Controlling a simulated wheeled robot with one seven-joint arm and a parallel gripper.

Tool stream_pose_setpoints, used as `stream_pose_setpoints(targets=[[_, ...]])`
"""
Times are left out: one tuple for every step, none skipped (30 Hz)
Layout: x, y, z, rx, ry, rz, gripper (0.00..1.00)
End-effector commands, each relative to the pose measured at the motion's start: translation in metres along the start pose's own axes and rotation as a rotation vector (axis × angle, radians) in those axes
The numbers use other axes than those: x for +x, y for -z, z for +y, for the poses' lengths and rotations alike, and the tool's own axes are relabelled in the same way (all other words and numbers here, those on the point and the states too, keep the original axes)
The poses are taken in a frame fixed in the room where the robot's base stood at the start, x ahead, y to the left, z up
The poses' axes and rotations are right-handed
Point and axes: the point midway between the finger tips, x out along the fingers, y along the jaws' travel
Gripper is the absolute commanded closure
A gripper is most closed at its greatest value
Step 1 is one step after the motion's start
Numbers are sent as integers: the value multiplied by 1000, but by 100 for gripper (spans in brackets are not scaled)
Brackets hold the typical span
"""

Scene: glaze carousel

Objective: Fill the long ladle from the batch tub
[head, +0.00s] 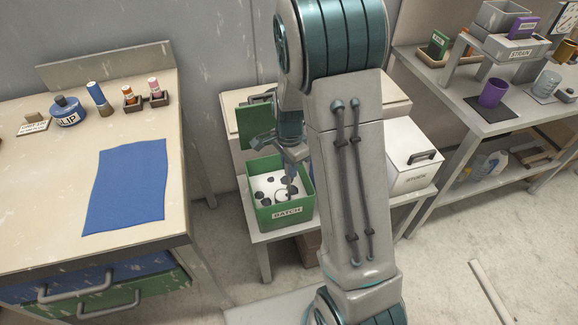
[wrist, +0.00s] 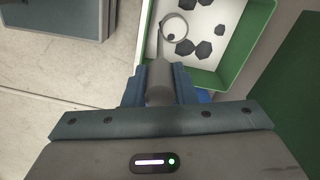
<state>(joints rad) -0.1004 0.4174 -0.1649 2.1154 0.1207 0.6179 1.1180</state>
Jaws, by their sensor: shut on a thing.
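The batch tub (head: 286,214) is a green box with a "BATCH" label and a white inside, standing on a low table in the head view. Dark lumps (wrist: 203,49) lie in it, and its green rim (wrist: 262,40) shows in the wrist view. My gripper (wrist: 160,85) is shut on the grey handle of the long ladle (wrist: 174,27). The ladle's round bowl is over or in the tub, among the dark lumps; I cannot tell its depth or whether it holds anything. In the head view my gripper (head: 292,152) is above the tub, partly hidden by my arm.
A green lid or panel (head: 254,127) stands behind the tub. A white box (head: 412,155) with a handle is to the right, beyond my arm. The left bench holds a blue mat (head: 126,187), a slip jar (head: 67,111) and small bottles. A purple cup (head: 493,92) stands on the right table.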

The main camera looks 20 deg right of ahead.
Motion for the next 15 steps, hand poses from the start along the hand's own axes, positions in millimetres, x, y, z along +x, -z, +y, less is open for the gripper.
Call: stream_pose_setpoints(targets=[[-9, 0, 0, 0, 1, 1, 100], [-12, 0, 0, 0, 1, 1, 100], [-16, 0, 0, 0, 1, 1, 100], [-18, 0, 0, 0, 1, 1, 100], [-21, 0, 0, 0, 1, 1, 100], [-24, 0, 0, 0, 1, 0, 100], [-27, 0, 0, 0, 1, 0, 100], [-30, 0, 0, 0, 1, 0, 100], [-33, 0, 0, 0, 1, 0, 100], [-36, 0, 0, 0, 1, 0, 100], [-39, 0, 0, 0, 1, 0, 100], [-42, 0, 0, 0, 1, 0, 100], [-45, 0, 0, 0, 1, 0, 100], [-48, 0, 0, 1, 1, 0, 100], [-52, 0, 0, 1, 1, 0, 100]])
